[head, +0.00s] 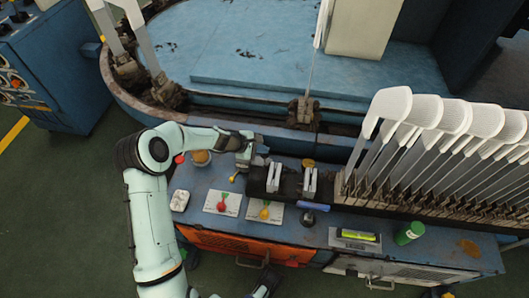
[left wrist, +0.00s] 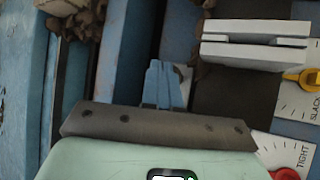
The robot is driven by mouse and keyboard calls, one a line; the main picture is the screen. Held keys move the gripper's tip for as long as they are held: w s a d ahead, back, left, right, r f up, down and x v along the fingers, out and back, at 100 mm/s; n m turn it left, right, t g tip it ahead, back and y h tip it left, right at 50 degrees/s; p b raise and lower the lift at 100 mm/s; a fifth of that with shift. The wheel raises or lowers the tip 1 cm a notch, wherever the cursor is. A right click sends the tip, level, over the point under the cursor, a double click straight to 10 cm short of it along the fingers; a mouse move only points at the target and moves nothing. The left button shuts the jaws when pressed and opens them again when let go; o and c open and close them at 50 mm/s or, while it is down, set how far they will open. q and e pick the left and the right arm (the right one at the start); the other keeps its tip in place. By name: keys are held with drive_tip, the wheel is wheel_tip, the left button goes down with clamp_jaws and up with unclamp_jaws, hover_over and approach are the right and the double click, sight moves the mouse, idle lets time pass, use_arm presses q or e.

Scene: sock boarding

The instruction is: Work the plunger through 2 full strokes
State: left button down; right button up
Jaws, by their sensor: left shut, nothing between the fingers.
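My left gripper (head: 243,163) reaches in from the left over the back left part of the blue bench. In the left wrist view its blue fingers (left wrist: 163,85) are together with nothing held. A small yellow knob on a short stem (head: 233,178) is just below the gripper in the head view. I cannot tell for certain whether this is the plunger. A pair of slotted white blocks (head: 273,177) and (head: 309,182) stands on a dark strip right of the gripper; one white block shows in the left wrist view (left wrist: 255,45).
Cards with a red pointer (head: 221,203) and a yellow pointer (head: 265,212) lie in front. A row of white sock boards (head: 450,120) stands at right. A green can (head: 408,233) and a level (head: 355,238) sit at front right. A blue machine platform (head: 250,50) rises behind.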

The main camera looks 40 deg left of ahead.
use_arm(q)
drive_tip(key=shift+r, duration=0.1)
drive_tip(key=shift+r+p, duration=1.9)
drive_tip(key=shift+r, duration=0.65)
drive_tip(key=shift+f, duration=0.1)
